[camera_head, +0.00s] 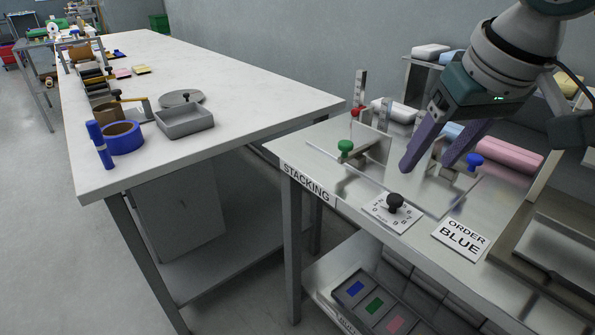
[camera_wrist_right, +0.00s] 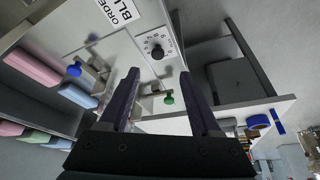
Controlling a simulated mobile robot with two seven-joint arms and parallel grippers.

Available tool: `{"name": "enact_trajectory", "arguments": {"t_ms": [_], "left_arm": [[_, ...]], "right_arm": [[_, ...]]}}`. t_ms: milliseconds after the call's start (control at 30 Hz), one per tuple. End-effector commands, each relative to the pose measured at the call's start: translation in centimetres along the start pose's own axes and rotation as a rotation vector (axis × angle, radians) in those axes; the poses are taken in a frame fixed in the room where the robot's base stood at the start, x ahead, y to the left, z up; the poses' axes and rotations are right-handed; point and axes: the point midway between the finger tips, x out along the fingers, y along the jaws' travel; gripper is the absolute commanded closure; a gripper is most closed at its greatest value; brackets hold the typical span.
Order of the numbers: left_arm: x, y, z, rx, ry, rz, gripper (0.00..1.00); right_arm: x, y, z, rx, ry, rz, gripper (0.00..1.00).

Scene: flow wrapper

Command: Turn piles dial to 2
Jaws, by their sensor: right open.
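The piles dial is a black knob (camera_head: 395,201) on a white numbered plate (camera_head: 379,213) at the front of the stacking table. The dial also shows in the right wrist view (camera_wrist_right: 157,52), ahead of the fingers. Its exact setting is too small to read. My right gripper (camera_head: 437,165) is open and empty, above the table and behind the dial, not touching it. Its two purple fingers also show in the right wrist view (camera_wrist_right: 162,92), spread apart. My left gripper is not in view.
A green knob (camera_head: 345,147), a red knob (camera_head: 357,112) and a blue knob (camera_head: 474,160) stand around the metal fixture near the gripper. An "ORDER BLUE" card (camera_head: 460,238) lies right of the dial. A long white table (camera_head: 240,75) stands at left.

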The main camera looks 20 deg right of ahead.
Motion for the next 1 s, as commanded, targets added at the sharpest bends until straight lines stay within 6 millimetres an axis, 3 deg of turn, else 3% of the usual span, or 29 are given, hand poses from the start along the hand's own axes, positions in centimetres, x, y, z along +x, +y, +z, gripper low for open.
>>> {"name": "enact_trajectory", "arguments": {"t_ms": [33, 67, 267, 700, 1000], "left_arm": [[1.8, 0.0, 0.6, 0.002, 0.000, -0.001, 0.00], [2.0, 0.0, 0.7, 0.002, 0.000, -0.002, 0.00], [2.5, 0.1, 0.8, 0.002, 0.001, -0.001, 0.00], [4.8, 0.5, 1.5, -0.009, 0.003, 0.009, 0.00], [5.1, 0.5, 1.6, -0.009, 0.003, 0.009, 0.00]], "right_arm": [[1.4, 0.6, 0.1, 0.018, 0.006, 0.009, 0.36], [1.6, 0.8, 0.0, 0.026, 0.006, 0.011, 0.36], [2.4, 1.2, -0.2, 0.047, 0.004, 0.015, 0.36], [10.1, 1.3, -0.2, 0.045, 0.004, 0.016, 0.36], [11.3, 1.4, -0.3, 0.043, 0.006, 0.016, 0.36]]}}
